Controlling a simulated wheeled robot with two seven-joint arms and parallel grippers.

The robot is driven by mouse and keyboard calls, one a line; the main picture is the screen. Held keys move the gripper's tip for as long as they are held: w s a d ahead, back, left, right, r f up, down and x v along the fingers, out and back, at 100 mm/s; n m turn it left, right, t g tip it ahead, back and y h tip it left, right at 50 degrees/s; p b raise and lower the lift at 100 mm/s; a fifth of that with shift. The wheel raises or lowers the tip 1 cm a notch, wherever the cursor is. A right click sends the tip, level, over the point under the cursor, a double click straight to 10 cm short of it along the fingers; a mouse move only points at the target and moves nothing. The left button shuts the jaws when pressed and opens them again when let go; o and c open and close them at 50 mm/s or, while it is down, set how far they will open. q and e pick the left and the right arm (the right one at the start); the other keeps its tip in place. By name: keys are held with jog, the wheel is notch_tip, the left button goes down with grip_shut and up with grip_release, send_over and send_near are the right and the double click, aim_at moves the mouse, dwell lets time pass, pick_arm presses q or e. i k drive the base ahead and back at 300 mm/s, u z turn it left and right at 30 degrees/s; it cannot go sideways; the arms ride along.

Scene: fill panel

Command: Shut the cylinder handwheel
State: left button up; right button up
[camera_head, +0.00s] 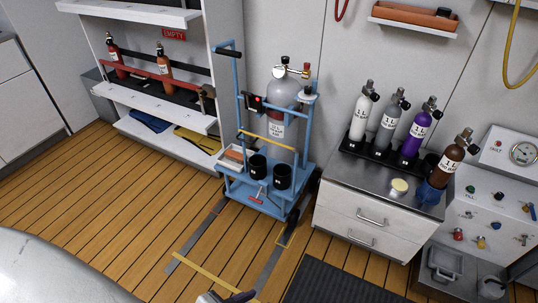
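The task's handwheel is not marked out, and several cylinders carry valves. A large grey cylinder (282,108) stands upright on a blue cart, behind a yellow strap. A brass valve with a small red part (304,71) sits at its top. A brown cylinder (449,164) stands in a blue holder at the right, with a dark knob (465,135) on its valve. White, grey and purple cylinders (416,133) stand in a black rack, each with a dark valve top. Whether any valve is open or shut cannot be told.
The blue cart (262,190) stands on floor rails, with black cups and a tray. A drawer cabinet (366,215) and a gauge panel (497,195) stand at right. Two red-orange cylinders rest on the left shelf (165,103). The wooden floor (120,210) at left is clear.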

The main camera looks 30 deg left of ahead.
aim_at(285, 59)
jog(key=u, duration=0.3)
jog(key=k, duration=0.4)
jog(key=u, duration=1.3)
jog(key=i, duration=0.55)
jog(key=z, duration=0.45)
jog(key=i, duration=1.05)
jog(key=z, duration=1.4)
jog(key=i, duration=0.4)
jog(key=z, duration=0.35)
